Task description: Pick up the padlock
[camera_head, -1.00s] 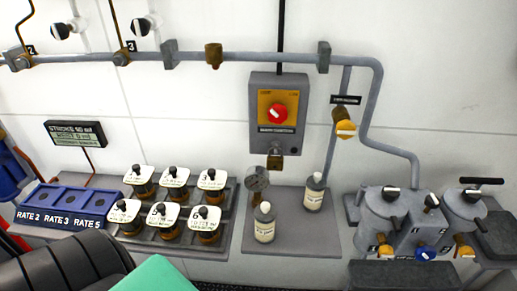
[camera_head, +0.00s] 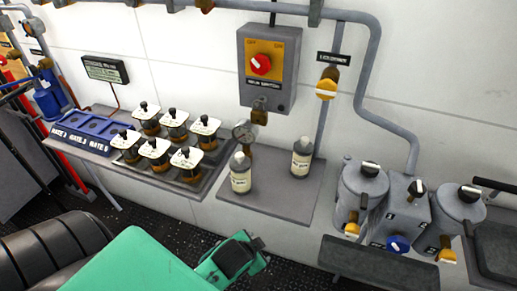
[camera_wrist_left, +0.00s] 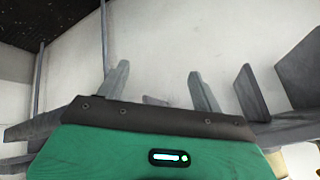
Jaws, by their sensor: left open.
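The padlock (camera_head: 260,115) is a small brass-brown body. It hangs at the lower edge of the grey switch box (camera_head: 268,70), under its orange plate and red knob. My left gripper (camera_head: 258,243) is at the bottom of the head view, at the end of the green arm, well below the padlock and in front of the shelf. In the left wrist view its two grey fingers (camera_wrist_left: 158,72) stand apart with only pale wall between them. The padlock is not recognisable there. My right gripper does not show.
A rack of several lidded jars (camera_head: 153,148) is on the left. Grey canisters (camera_head: 361,185) are on the right. A pipe (camera_head: 372,80) runs beside the box.

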